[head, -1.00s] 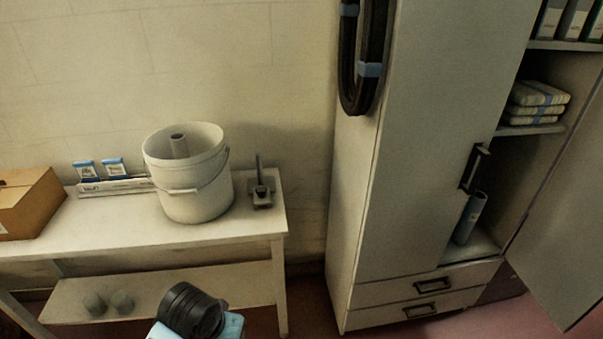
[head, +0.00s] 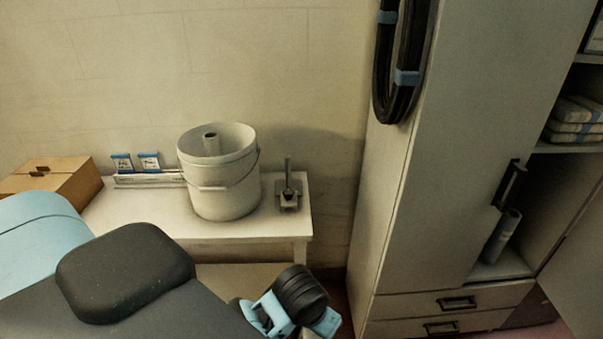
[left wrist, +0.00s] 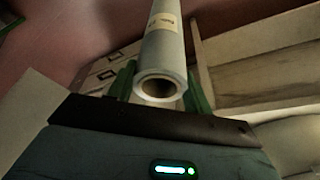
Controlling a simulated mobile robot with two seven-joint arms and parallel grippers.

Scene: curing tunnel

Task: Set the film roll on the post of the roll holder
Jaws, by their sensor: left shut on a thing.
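The film roll (left wrist: 166,58) is a pale grey-white tube with a cream label. In the left wrist view its open hollow end faces the camera. My left gripper (left wrist: 161,82) is shut on it, with a green finger on each side. In the head view my left arm reaches in from the left to the bottom centre; its fingers and the held roll are hidden there. The roll holder (head: 289,199) is a small grey base with an upright post, on the table right of the bucket. Its post is bare. My right gripper is not in view.
A cardboard box (head: 62,184) is at left. A tall cabinet (head: 445,150) stands right of the table; another tube (head: 502,238) leans inside it.

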